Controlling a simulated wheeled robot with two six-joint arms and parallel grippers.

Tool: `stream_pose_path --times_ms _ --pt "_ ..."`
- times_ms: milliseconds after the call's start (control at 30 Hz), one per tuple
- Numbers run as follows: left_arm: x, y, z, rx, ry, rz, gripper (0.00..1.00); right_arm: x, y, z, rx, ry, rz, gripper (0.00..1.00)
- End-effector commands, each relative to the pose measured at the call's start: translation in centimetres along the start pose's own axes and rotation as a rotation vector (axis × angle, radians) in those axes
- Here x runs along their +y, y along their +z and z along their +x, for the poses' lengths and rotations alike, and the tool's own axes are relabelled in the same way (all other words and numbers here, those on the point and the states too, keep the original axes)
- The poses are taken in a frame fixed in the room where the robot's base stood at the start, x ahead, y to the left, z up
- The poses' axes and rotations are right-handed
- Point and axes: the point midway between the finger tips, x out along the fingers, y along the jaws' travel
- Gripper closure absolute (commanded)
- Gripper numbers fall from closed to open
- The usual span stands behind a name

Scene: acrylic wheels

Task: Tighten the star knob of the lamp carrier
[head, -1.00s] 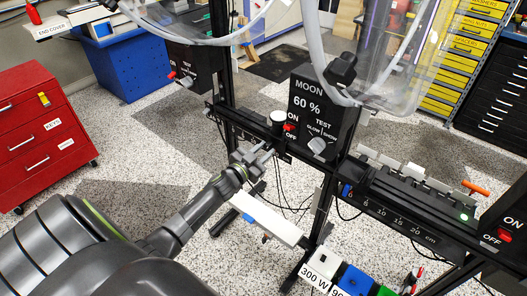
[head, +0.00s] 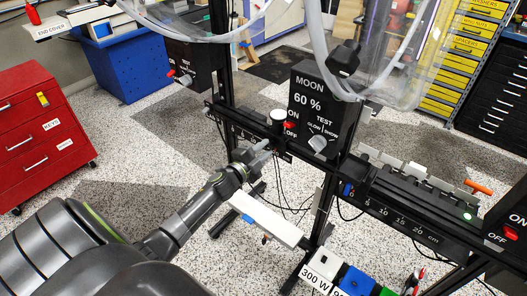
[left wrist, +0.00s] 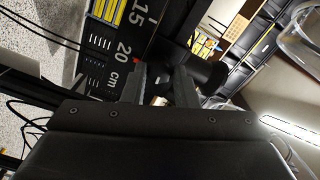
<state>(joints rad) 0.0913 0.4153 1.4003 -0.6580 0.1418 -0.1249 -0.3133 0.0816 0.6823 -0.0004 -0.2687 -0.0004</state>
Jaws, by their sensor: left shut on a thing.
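The lamp carrier (head: 277,121) is a dark piece with a pale round top on the black rail, left of the MOON box. My left gripper (head: 263,148) reaches up to the front of the rail just below it. Its two dark fingers also show in the left wrist view (left wrist: 160,88), with a small pale bit between them. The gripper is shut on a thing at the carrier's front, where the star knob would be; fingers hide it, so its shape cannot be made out. A dark cylinder (left wrist: 207,73) is right beside the fingers. My right gripper is not in view.
The MOON box (head: 316,110) with its dial and clear tubes stands close on the right. The rail's cm scale (head: 400,215) runs to the lower right. A white bar (head: 267,220) and hanging cables lie below. The floor to the left is clear up to the red cabinet (head: 40,135).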

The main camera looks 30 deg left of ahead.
Motion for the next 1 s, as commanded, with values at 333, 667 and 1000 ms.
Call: stream_pose_path --times_ms 333,667,1000 --pt "0.16 0.05 -0.07 -0.001 0.002 0.174 0.96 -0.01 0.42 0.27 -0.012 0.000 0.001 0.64" --pt "0.17 0.06 -0.08 -0.001 0.002 0.220 0.96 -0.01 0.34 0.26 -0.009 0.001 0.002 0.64" --pt "0.19 0.07 -0.09 -0.001 0.003 0.220 0.70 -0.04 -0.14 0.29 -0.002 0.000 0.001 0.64"
